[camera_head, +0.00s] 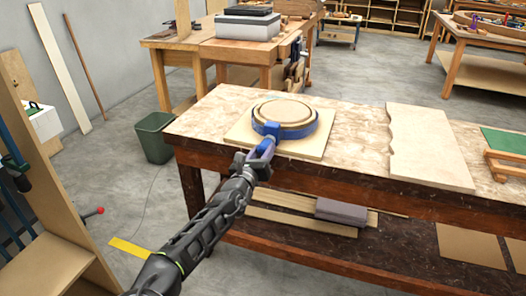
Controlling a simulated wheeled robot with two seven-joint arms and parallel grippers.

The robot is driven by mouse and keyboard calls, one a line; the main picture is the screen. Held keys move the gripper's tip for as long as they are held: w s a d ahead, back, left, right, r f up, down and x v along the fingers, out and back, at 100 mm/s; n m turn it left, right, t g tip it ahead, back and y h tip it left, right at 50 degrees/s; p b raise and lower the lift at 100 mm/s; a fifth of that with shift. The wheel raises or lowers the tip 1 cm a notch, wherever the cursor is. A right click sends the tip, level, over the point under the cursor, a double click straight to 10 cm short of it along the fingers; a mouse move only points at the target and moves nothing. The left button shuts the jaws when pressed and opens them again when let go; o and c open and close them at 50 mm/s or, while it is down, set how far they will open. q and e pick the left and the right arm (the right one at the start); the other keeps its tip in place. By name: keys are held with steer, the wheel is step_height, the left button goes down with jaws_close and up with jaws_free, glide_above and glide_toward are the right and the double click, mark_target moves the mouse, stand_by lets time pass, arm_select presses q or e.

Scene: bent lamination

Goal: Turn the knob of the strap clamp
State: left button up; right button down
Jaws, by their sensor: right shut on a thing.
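The strap clamp (270,130) is blue, and its band runs around a round wooden form (284,111). The form lies on a square light board (302,150) on the workbench. The clamp's blue knob end points toward me over the front edge of the bench. My right gripper (259,157) is at that near end and is shut on the knob. Its fingers partly hide the knob, so its exact turn is hard to tell. My left gripper is not in view.
The workbench (353,125) has free surface right of the board. A wavy-edged panel (428,147) and a green-topped piece (504,141) lie further right. A green bin (155,137) stands left of the bench. A wooden rack (50,215) stands at the left.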

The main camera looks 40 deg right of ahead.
steer(key=shift+m+b, duration=0.3)
